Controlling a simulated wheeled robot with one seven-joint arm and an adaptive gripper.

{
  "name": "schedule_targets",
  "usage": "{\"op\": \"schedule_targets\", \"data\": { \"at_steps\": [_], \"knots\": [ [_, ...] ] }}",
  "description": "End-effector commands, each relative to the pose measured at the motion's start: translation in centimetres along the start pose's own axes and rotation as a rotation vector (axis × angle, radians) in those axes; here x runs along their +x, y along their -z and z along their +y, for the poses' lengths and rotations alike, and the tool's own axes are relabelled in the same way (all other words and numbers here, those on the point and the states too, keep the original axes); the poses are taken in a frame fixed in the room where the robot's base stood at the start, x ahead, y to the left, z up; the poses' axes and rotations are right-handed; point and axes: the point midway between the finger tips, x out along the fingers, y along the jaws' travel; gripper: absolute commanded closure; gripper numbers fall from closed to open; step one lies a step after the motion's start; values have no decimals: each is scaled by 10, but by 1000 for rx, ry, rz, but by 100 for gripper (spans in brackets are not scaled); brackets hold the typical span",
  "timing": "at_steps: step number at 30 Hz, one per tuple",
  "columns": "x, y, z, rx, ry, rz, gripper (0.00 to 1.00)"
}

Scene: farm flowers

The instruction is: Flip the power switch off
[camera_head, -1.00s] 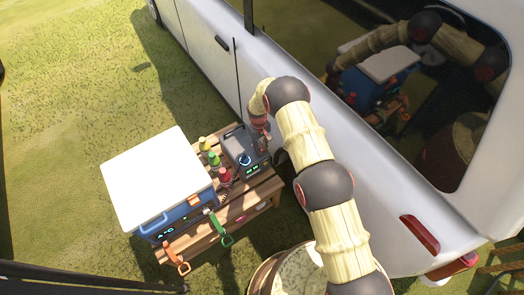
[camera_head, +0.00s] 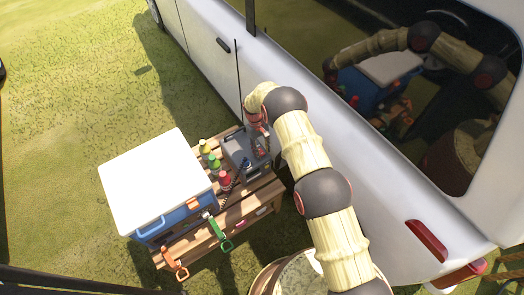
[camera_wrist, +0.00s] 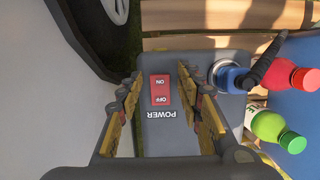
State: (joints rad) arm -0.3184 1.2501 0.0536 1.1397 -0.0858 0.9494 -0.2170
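The power switch (camera_wrist: 160,89) is a red rocker with white ON and OFF lettering, upside down in the wrist view. It sits on a grey power box (camera_wrist: 165,130) beside the word POWER. I cannot tell which half is pressed in. In the head view the grey box (camera_head: 237,147) stands on a wooden table by the white vehicle, with its front panel unlit. My gripper (camera_wrist: 163,88) is open and empty, with one finger on each side of the switch. In the head view it is partly hidden by my wrist.
A blue cooler with a white lid (camera_head: 155,180) stands left on the wooden table (camera_head: 240,205). Several bottles (camera_head: 214,161) stand between it and the box. A blue plug (camera_wrist: 228,77) is on the box's right in the wrist view. The vehicle's side (camera_head: 335,165) is close to my arm.

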Motion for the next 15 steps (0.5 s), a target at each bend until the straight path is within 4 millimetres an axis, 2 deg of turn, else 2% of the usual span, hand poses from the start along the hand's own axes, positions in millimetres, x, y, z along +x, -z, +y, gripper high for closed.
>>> {"op": "schedule_targets", "data": {
  "at_steps": [10, 15],
  "knots": [
    [-2, 0, 0, 0, 0, 0, 61],
    [-20, 1, 0, 0, -1, 3, 61]
  ]
}}
